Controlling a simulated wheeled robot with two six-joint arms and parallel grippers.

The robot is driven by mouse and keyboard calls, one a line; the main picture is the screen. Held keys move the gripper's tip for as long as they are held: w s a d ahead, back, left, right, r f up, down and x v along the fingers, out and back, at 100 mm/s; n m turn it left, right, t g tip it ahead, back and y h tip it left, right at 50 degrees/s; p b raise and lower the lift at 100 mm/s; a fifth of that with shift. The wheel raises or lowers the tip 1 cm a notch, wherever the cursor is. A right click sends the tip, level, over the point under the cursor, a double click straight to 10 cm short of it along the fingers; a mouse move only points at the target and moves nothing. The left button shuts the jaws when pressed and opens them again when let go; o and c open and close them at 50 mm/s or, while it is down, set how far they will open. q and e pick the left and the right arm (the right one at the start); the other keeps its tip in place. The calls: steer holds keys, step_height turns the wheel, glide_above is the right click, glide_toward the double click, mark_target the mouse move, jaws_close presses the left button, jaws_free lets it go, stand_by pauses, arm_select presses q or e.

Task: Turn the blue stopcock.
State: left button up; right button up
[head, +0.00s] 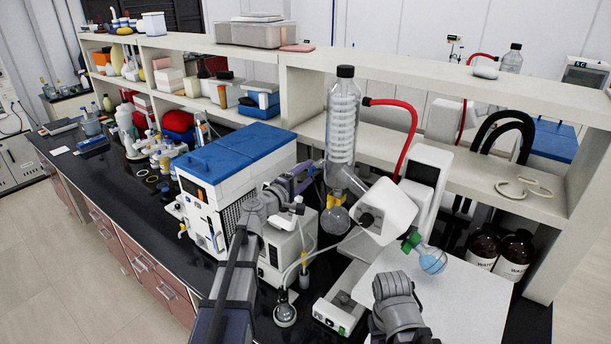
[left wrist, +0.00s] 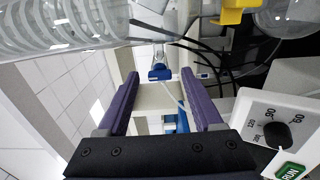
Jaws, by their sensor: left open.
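The blue stopcock (left wrist: 160,73) shows in the left wrist view. It sits at the end of a clear glass neck beside the large glass condenser (left wrist: 60,25). My left gripper (left wrist: 159,76) is open, and its two purple fingers reach forward on either side of the stopcock in that view. I cannot tell whether the fingertips are level with it; no contact shows. In the head view my left gripper (head: 303,178) is just left of the upright coil condenser (head: 342,125), and the stopcock cannot be made out there. My right gripper is not in view.
A rotary evaporator head (head: 385,208) stands right of the condenser, with a red hose (head: 400,135) above. A round flask (head: 335,218) hangs below. A blue-topped instrument (head: 235,155) stands left. A dial panel (left wrist: 275,125) is close at right in the wrist view.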

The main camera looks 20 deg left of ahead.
arm_select(q)
steer(key=shift+s, duration=0.1)
steer(key=v, duration=0.7)
steer(key=shift+s+a, duration=0.15)
steer(key=shift+s, duration=0.15)
